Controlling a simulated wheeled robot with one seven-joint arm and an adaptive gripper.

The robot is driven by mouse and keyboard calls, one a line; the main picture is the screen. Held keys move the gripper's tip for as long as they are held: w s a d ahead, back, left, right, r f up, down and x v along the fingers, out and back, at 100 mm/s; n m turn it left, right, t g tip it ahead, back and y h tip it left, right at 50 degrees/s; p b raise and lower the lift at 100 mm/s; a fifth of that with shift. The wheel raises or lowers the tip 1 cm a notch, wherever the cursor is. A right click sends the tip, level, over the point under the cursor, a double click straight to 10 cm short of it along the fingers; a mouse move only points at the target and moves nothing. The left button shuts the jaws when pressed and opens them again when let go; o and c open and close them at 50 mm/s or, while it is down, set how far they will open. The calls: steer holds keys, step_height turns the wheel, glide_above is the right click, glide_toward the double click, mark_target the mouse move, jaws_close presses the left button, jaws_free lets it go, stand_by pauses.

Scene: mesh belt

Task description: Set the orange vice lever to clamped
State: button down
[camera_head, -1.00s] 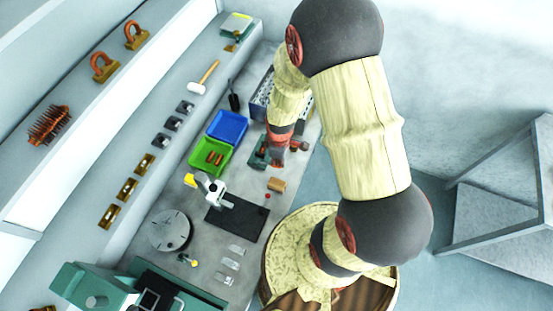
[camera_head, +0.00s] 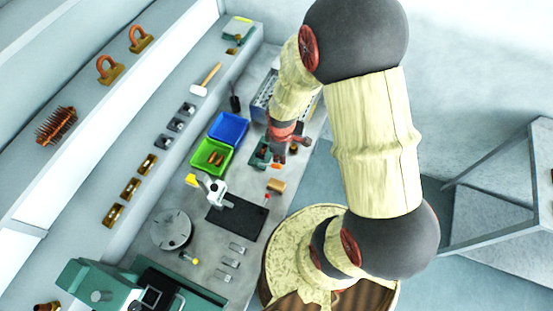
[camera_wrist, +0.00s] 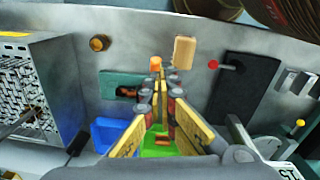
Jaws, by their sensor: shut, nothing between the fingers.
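The small green vice (camera_head: 257,155) sits on the bench just left of my gripper (camera_head: 281,155) in the head view. In the wrist view the vice (camera_wrist: 118,84) is left of the fingers. An orange cylindrical end (camera_wrist: 155,63), apparently the lever's, shows just beyond the fingertips; an orange spot (camera_head: 277,166) also shows below my gripper in the head view. My gripper (camera_wrist: 160,82) is shut and empty, with its tips close to the orange end. I cannot tell whether they touch. The rest of the lever is hidden behind the fingers.
Blue (camera_head: 228,126) and green (camera_head: 199,158) bins lie left of the vice. A grey perforated crate (camera_wrist: 35,90) stands at the left in the wrist view.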

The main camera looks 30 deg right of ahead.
steer(key=s+d+r, duration=0.3)
steer(key=s+r, duration=0.1)
steer(key=shift+s, duration=0.15)
stand_by(0.6)
steer(key=s+a+r+m+t+b, duration=0.4)
steer(key=a+r+m+b, duration=0.4)
steer(key=b, duration=1.3)
step_height(320, 180, up, 2)
steer(key=a+t, duration=0.1)
steer(key=a, duration=0.1)
steer(key=shift+s+a+m, duration=0.3)
steer(key=shift+s+m, duration=0.05)
steer(key=shift+m, duration=0.05)
